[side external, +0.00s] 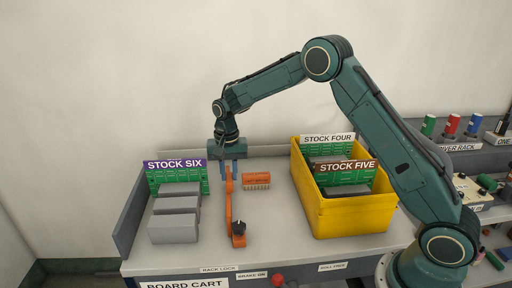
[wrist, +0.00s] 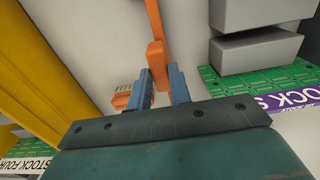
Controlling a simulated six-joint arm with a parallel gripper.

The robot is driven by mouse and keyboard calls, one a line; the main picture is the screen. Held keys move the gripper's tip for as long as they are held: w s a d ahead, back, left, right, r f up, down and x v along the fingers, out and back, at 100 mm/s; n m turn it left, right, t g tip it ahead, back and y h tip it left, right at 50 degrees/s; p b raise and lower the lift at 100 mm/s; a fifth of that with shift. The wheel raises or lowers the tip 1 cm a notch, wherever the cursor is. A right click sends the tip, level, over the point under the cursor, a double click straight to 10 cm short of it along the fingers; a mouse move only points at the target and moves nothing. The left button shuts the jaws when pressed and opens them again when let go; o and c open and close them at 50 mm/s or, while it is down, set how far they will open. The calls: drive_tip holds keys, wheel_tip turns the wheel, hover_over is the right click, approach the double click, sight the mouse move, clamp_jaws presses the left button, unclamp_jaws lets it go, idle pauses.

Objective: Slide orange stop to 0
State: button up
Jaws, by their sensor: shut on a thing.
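A long orange bar (side external: 229,204) lies on the grey cart top, with a dark round knob (side external: 239,227) at its near end. I take this bar for the orange stop; no scale or 0 is readable. My gripper (side external: 230,172) points down at the bar's far end, its blue fingers shut on it. In the wrist view, the bar (wrist: 155,25) runs up from between my fingers (wrist: 161,75), its thicker end (wrist: 158,58) at their tips. The exact contact is partly hidden by the fingers.
Grey blocks (side external: 175,219) and a STOCK SIX green board (side external: 178,178) stand at left. A small orange connector block (side external: 257,180) lies just right of the bar. A yellow bin (side external: 357,218) with STOCK FOUR and STOCK FIVE boards stands at right. RACK LOCK, BRAKE ON and ROLL FREE labels mark the front edge.

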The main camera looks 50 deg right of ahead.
drive_tip(key=shift+w+a, duration=0.15)
drive_tip(key=shift+a, duration=0.05)
drive_tip(key=shift+w+a, duration=0.5)
drive_tip(key=shift+w, duration=0.05)
drive_tip(key=shift+w+a, duration=1.3)
drive_tip(key=shift+w, duration=0.05)
drive_tip(key=o, duration=0.9)
